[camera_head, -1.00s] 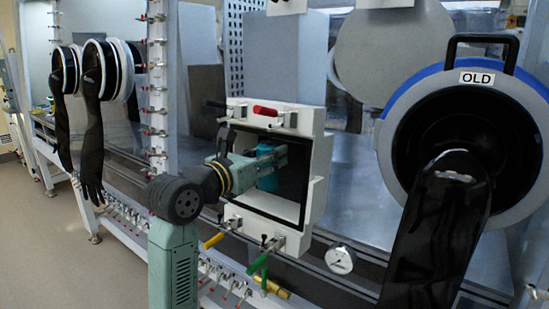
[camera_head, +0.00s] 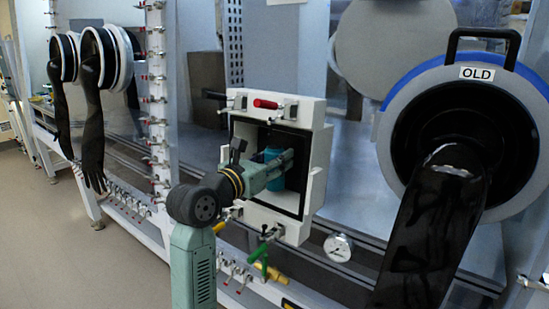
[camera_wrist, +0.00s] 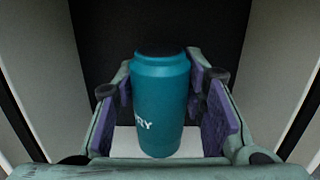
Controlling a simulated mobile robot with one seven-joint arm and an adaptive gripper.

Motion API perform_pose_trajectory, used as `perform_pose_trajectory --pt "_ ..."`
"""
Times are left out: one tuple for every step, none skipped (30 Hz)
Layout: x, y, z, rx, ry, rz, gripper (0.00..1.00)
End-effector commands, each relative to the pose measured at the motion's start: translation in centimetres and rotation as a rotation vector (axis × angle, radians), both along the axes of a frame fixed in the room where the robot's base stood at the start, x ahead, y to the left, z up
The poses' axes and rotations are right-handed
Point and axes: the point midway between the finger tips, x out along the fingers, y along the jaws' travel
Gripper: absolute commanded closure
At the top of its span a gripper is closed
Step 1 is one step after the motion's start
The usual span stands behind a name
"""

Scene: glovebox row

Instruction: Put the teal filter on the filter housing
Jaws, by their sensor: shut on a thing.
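The teal filter (camera_head: 276,183) is a teal, bottle-shaped canister with a dark top. It stands upright between my fingers inside a white open-fronted box (camera_head: 318,165) with a dark interior. My gripper (camera_head: 284,160) reaches into this box from the left and is shut on the filter. In the wrist view, the filter (camera_wrist: 160,105) sits between the purple pads of my gripper (camera_wrist: 160,88), with part of white lettering showing. A pale surface lies below it; I cannot tell whether they touch. I cannot tell for certain whether the white box is the filter housing.
The box has a red handle (camera_head: 265,103) on top and a green lever (camera_head: 257,254) below. A round gauge (camera_head: 338,247) is at its lower right. More black gloves (camera_head: 91,125) hang left.

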Motion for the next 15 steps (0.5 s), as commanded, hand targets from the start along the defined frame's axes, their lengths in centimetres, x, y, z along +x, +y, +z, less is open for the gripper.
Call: perform_pose_trajectory --pt "-0.02 0.01 -0.25 -0.001 -0.001 0.0 0.94" --pt "-0.02 0.01 -0.34 -0.001 -0.001 0.0 0.94" --pt "-0.02 0.01 -0.45 -0.001 -0.001 0.0 0.94" --pt "-0.02 0.0 -0.55 -0.001 -0.001 0.0 0.94" --pt "-0.02 0.0 -0.63 -0.001 -0.001 0.0 0.94" --pt "-0.02 0.0 -0.75 0.0 -0.001 0.0 0.94" --pt "-0.02 0.0 -0.83 0.0 -0.001 0.0 0.94" --pt "-0.02 0.0 -0.86 0.0 -0.001 0.0 0.94" --pt "-0.03 0.0 -0.81 0.0 -0.001 0.0 0.94" --pt "-0.03 0.0 -0.77 0.0 -0.001 0.0 0.94" --pt "-0.02 -0.01 -0.81 0.0 0.0 0.0 0.61" --pt "-0.02 -0.01 -0.81 0.0 0.0 0.0 0.59" --pt "-0.01 0.0 -0.81 0.0 0.0 0.0 0.57" --pt "-0.01 0.0 -0.81 0.0 0.0 0.0 0.55" --pt "-0.01 0.0 -0.81 0.0 0.0 0.0 0.52"
